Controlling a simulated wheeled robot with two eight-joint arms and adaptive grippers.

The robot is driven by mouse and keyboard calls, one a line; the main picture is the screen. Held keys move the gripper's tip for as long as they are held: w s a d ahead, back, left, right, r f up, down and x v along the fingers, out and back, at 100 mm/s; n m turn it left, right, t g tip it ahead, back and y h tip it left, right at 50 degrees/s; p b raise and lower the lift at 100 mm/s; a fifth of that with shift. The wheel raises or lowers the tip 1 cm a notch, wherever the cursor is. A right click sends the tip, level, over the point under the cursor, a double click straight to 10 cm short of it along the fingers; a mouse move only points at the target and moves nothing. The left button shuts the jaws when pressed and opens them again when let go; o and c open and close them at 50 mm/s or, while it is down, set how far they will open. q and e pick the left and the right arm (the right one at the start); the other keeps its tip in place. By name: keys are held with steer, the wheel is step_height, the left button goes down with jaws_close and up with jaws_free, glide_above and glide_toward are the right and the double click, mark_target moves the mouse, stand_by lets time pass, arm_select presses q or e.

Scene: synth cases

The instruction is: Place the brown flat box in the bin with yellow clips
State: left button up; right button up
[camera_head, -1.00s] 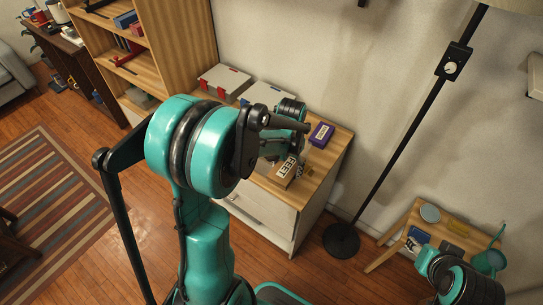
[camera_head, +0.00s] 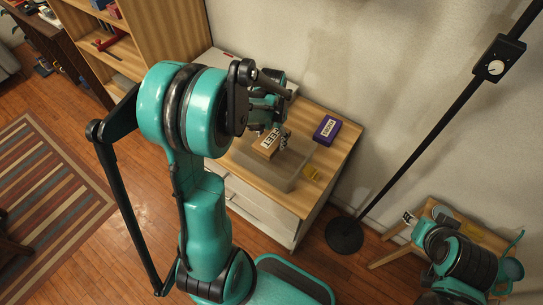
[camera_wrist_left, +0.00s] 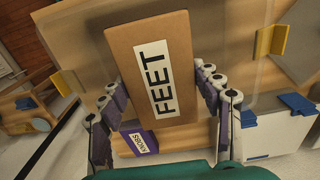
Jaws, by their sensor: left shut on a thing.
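The brown flat box (camera_head: 268,143), labelled FEET, is held in my left gripper (camera_head: 274,136). The left wrist view shows the box (camera_wrist_left: 178,85) between the two fingers of the gripper (camera_wrist_left: 162,92), which is shut on it. The clear bin with yellow clips (camera_head: 268,180) stands on the wooden cabinet top, and the box appears above it. One yellow clip (camera_head: 312,172) shows at the bin's right side. In the left wrist view, yellow clips (camera_wrist_left: 270,40) show on both sides of the box. The bin's inside is partly hidden by box and gripper.
A purple box (camera_head: 327,130) with a white label sits on the cabinet top, right of the bin. Blue clips (camera_wrist_left: 298,103) of another container show in the left wrist view. A black lamp pole (camera_head: 425,150) stands right of the cabinet, near a small wooden table (camera_head: 385,258).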

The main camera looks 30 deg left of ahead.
arm_select(q)
steer(key=f+b, duration=0.1)
steer(key=f, duration=0.5)
steer(key=shift+w+a+f+b, duration=0.1)
steer(key=shift+w+f+b, duration=0.1)
steer(key=shift+b, duration=0.2)
steer(key=shift+s+f, duration=0.1)
steer(key=shift+f, duration=0.45)
steer(key=shift+f+b, duration=0.65)
steer(key=shift+f, duration=0.95)
steer(key=shift+f, duration=0.1)
steer(key=o, duration=1.3)
steer(key=shift+c, duration=0.2)
